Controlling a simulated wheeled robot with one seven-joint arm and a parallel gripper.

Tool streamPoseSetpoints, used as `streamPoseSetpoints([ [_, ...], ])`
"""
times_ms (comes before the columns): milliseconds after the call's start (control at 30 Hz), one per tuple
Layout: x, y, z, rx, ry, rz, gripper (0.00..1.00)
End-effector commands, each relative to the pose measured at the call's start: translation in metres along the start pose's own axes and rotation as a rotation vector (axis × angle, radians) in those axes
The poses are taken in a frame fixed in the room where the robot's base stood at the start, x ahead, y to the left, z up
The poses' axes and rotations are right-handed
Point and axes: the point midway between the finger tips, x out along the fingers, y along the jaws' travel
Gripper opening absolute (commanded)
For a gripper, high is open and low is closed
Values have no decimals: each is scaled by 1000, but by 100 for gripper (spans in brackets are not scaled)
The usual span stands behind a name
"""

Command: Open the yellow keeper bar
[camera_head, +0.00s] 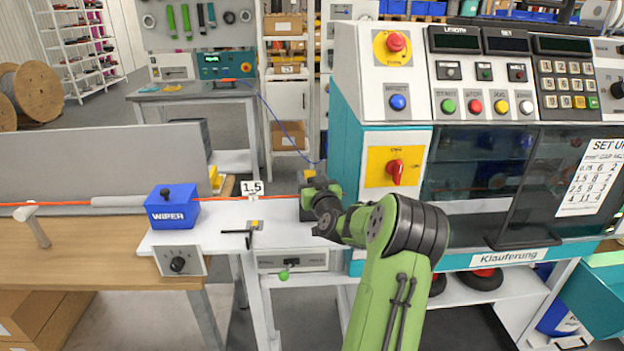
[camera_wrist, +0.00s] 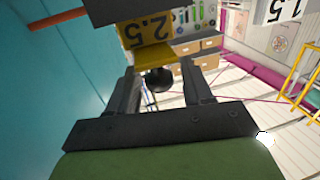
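A yellow piece, which looks like the keeper bar (camera_wrist: 140,58), shows near the top of the wrist view, below a yellow plate marked 2.5 (camera_wrist: 148,34). A round black knob (camera_wrist: 159,80) shows at its lower edge. My gripper (camera_wrist: 160,76) has its two fingers apart, one on each side of the knob, with gaps showing between. I cannot tell the knob's depth relative to the fingertips. In the head view my gripper (camera_head: 314,193) is beside the machine's left side, and my wrist hides most of the bar's area. A small yellow patch (camera_head: 308,174) shows just above it.
The teal and white machine (camera_head: 380,230) stands close on the right of my gripper. A blue WIPER block (camera_head: 172,207) and a small black handle (camera_head: 240,235) are on the white table to the left. An orange cable (camera_head: 100,200) runs across toward the machine.

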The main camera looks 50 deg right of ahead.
Motion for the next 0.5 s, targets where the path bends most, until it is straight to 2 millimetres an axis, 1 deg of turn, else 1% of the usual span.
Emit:
streamPoseSetpoints([
  [33, 0, 0, 0, 0, 0, 0, 42],
  [300, 0, 0, 0, 0, 0, 0, 0],
  [500, 0, 0, 0, 0, 0, 0, 0],
])
